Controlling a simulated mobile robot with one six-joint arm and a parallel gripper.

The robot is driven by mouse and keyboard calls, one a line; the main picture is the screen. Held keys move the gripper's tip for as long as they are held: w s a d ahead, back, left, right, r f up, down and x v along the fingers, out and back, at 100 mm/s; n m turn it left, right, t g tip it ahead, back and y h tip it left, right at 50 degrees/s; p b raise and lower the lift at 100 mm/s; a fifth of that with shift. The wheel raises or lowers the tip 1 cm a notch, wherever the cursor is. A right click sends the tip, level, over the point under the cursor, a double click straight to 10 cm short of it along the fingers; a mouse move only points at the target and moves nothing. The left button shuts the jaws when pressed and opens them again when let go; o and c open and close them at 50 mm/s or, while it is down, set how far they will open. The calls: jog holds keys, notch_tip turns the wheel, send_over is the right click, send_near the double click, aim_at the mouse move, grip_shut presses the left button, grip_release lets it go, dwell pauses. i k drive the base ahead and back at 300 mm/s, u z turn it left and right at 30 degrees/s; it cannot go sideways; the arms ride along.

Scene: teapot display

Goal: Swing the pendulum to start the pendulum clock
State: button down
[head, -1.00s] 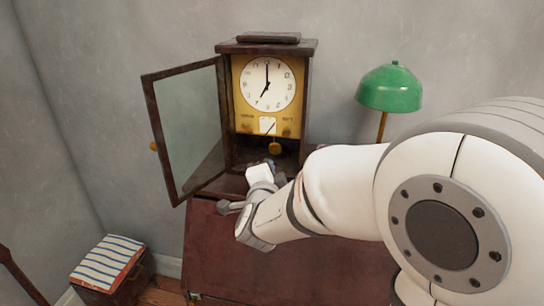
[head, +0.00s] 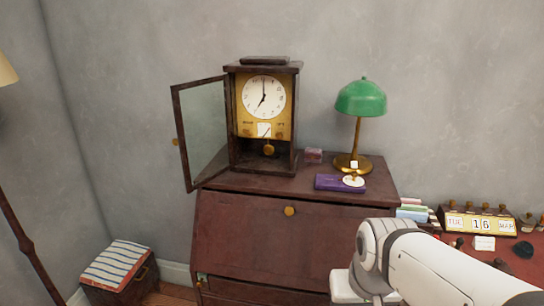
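The pendulum clock (head: 299,120) stands upright on the desk, a dark wooden case with a gold front and a white dial (head: 264,97). Its glass door (head: 175,120) is swung open to the left. The round gold pendulum bob (head: 268,150) hangs below the dial in the open case, with nothing in front of it. I cannot tell from this frame whether it is swinging. My arm (head: 395,255) is at the lower right, well away from the clock. My gripper's fingers are not visible.
A calendar block (head: 480,223) sits farther right. A striped-top stool (head: 118,264) stands on the floor at left. The space before the clock is clear.

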aim_at(269, 150)
jog(key=z, duration=0.4)
jog(key=k, duration=1.2)
jog(key=z, duration=0.65)
jog(key=i, duration=1.7)
jog(key=u, duration=0.85)
